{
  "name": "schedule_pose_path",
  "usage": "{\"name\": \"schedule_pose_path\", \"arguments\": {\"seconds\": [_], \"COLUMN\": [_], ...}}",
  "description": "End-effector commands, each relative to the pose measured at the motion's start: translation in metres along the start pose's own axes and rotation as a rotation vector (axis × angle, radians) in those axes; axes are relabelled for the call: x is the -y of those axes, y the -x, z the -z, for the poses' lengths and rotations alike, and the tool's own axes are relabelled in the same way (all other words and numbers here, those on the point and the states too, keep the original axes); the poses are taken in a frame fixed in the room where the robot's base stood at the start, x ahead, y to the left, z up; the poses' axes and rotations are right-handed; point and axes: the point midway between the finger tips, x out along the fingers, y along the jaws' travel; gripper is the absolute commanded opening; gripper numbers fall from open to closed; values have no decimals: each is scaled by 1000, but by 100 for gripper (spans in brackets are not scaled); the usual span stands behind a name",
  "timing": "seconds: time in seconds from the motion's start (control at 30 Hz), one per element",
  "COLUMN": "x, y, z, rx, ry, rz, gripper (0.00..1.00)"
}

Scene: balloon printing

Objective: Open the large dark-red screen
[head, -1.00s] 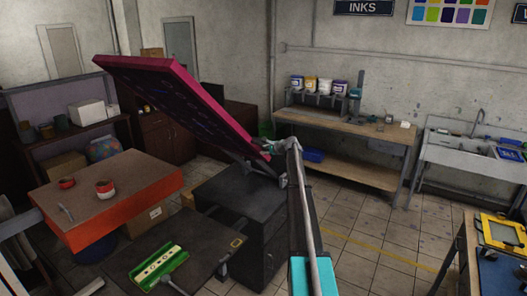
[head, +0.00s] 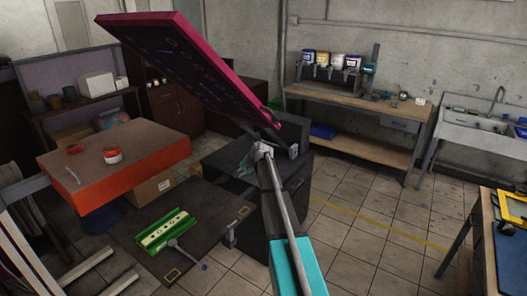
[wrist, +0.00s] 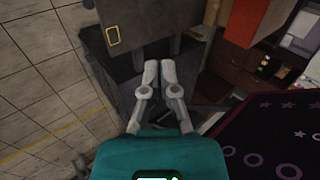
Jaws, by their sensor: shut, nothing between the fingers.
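The large dark-red screen (head: 190,75) is raised and steeply tilted in the head view. Its upper edge points up to the left, and its lower right end meets the dark stand (head: 292,150). In the wrist view part of its dark patterned face and magenta edge (wrist: 232,113) fills the lower right. My gripper (head: 244,171) is below the screen's lower end, over the dark cabinet, apart from the screen. In the wrist view its two pale fingers (wrist: 160,68) are together and empty. My arm partly covers the cabinet.
An orange-sided table (head: 125,150) with red-and-white cans stands left. A green squeegee-like tool (head: 165,230) lies on a dark flat board (head: 205,215) at the lower middle. A workbench with ink pots (head: 350,98) and a sink (head: 475,125) line the back. The tiled floor at right is clear.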

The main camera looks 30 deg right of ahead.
Motion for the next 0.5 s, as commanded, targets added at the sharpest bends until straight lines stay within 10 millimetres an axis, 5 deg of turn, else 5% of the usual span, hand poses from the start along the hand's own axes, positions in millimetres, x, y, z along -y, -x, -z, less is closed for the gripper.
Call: {"name": "schedule_pose_path", "arguments": {"seconds": [0.03, 0.2, 0.5], "x": [-20, -65, -165], "y": [-9, -20, -8], "z": [-47, -160, -317], "rx": [27, 119, 285], "ry": [77, 344, 776], "rz": [-42, -192, -436], "gripper": [0, 0, 0]}}
